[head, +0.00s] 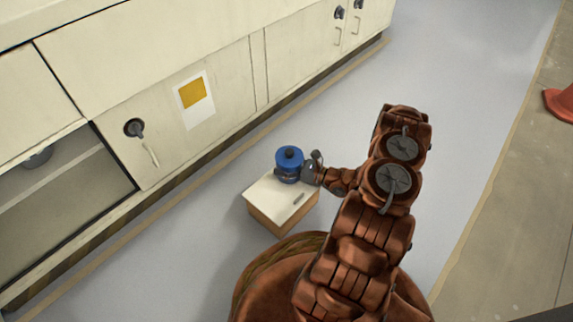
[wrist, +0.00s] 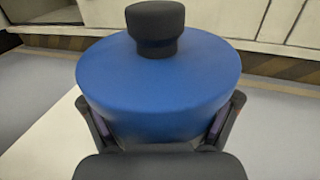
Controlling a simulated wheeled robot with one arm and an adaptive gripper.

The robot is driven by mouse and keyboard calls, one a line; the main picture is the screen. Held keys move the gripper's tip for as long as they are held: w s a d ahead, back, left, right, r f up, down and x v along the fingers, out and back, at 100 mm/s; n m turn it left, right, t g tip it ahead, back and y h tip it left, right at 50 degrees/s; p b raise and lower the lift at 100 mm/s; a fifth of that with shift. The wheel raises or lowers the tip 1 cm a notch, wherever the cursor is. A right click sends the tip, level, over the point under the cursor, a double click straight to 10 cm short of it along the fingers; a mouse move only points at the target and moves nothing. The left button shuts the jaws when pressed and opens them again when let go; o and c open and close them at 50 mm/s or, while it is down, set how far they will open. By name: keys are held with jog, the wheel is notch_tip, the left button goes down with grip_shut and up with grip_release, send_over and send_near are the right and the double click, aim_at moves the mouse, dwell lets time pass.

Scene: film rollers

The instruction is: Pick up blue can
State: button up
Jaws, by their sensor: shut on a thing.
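The blue can (head: 289,167) is a short blue cylinder with a dark knob on top. It is upright at the far edge of a small box with a white top (head: 274,200), and I cannot tell whether it touches the top or is just above it. My gripper (head: 297,172) reaches it from the right and is shut on it. In the wrist view the blue can (wrist: 158,85) fills the middle, with my gripper's fingers (wrist: 158,128) pressed against its left and right sides. The can's lower part is hidden by the gripper.
Cream cabinets (head: 207,85) with handles run along the left and back, with an open shelf (head: 62,190) at the lower left. An orange cone (head: 562,102) stands at the right edge. The grey floor (head: 455,90) between is clear.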

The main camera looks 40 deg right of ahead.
aim_at(284, 155)
jog(key=shift+r+p, duration=0.35)
jog(key=shift+r, duration=0.3)
notch_tip(284, 155, up, 3)
jog(key=shift+s+a+p, duration=0.1)
jog(key=shift+p, duration=0.95)
jog(key=s+a+p, duration=0.5)
jog(key=s+a, duration=0.6)
jog(key=shift+a+r+p, duration=0.1)
jog(key=shift+r+p, duration=1.9)
jog(key=shift+r, duration=0.9)
